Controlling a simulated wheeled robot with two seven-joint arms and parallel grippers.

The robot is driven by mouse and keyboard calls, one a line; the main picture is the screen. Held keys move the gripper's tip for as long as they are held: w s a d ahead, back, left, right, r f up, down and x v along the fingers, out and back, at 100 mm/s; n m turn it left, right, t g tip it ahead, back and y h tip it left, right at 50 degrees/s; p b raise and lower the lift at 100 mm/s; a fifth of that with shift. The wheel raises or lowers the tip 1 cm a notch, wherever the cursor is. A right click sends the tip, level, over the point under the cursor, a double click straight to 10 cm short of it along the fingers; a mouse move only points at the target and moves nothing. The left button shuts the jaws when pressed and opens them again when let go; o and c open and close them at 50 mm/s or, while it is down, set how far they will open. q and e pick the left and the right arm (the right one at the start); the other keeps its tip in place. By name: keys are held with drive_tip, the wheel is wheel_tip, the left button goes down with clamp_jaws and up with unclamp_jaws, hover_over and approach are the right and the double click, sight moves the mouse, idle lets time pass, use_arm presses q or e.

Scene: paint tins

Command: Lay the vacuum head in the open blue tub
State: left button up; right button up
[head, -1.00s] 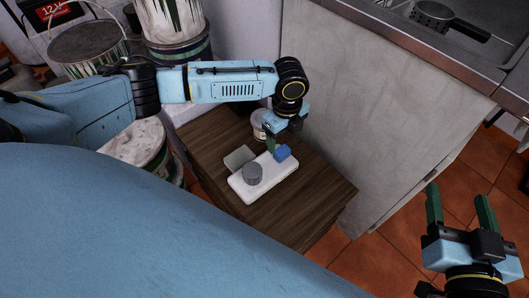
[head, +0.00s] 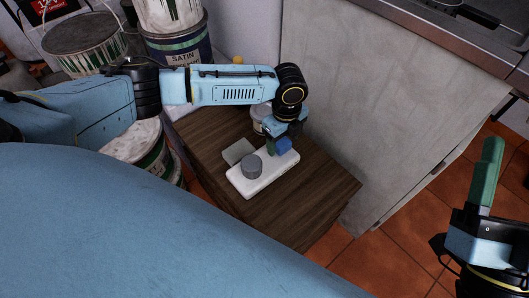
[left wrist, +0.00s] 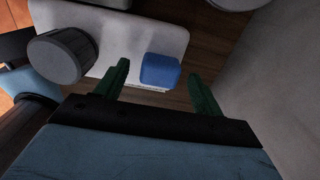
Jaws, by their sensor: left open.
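The vacuum head (head: 247,180) appears to be the white flat piece on the brown wooden top. It carries a grey round stub (head: 252,167) and a blue block (head: 284,146). My left gripper (head: 272,147) is open and low over the end with the blue block. In the left wrist view the blue block (left wrist: 160,70) is between the two green fingers, with gaps on both sides. The white base (left wrist: 110,30) lies flat beneath. My right gripper (head: 488,150) is far right, its fingers overlapping in view. I see no open blue tub.
A grey square piece (head: 238,151) lies beside the vacuum head. A pale tub (head: 258,118) stands behind my left gripper, partly hidden. Paint tins (head: 180,50) are stacked at the back left. A grey cabinet (head: 370,120) closes off the right side of the wooden top (head: 310,205).

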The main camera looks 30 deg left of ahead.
use_arm(q)
drive_tip(key=shift+f+b, duration=0.3)
drive_tip(key=shift+f, duration=0.5)
drive_tip(key=c, duration=1.2)
drive_tip(key=shift+c, duration=0.6)
drive_tip(key=shift+r, duration=0.2)
